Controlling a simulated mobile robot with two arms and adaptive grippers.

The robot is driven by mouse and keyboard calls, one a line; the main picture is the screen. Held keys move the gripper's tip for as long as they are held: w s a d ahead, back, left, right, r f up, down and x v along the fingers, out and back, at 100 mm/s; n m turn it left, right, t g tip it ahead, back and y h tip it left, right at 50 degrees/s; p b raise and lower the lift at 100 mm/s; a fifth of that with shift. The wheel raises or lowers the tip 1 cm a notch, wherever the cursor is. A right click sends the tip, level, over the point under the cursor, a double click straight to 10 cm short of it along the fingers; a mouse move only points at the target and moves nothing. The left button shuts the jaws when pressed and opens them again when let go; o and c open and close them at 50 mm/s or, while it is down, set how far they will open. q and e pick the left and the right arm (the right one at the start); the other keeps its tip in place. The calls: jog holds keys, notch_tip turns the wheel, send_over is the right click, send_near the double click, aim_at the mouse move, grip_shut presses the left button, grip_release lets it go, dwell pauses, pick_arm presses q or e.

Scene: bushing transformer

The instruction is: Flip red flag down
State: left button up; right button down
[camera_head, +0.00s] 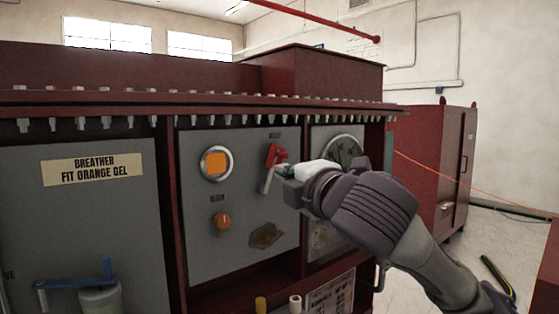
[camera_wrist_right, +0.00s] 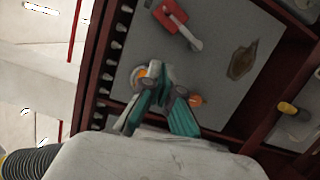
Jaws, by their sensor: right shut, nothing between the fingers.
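The red flag (camera_head: 273,154) sits at the top of a pale lever on the grey panel (camera_head: 210,255). In the head view the pale lever slants down and left from it. The right wrist view shows the red flag (camera_wrist_right: 170,15) near the top edge, with the pale lever (camera_wrist_right: 190,38) beside it. My right gripper (camera_head: 284,170) is shut and empty, just right of the flag in the head view. In the wrist view its teal fingers (camera_wrist_right: 159,76) appear apart from the flag; I cannot tell the exact depth gap. My left gripper is not in view.
A round gauge (camera_head: 343,151) is behind my right wrist. A bolted red ledge (camera_head: 200,104) overhangs the panel. A blue handle (camera_head: 75,283) is at lower left.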

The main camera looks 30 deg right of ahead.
jog(key=shift+w, duration=0.15)
jog(key=p, duration=0.2)
send_near(272, 156)
jog(key=w+a, duration=0.3)
jog(key=w, duration=0.1)
jog(key=d, duration=0.2)
jog(key=w+d+p, duration=0.1)
jog(key=d, duration=0.1)
jog(key=shift+w, duration=0.1)
jog(key=shift+w+a, duration=0.1)
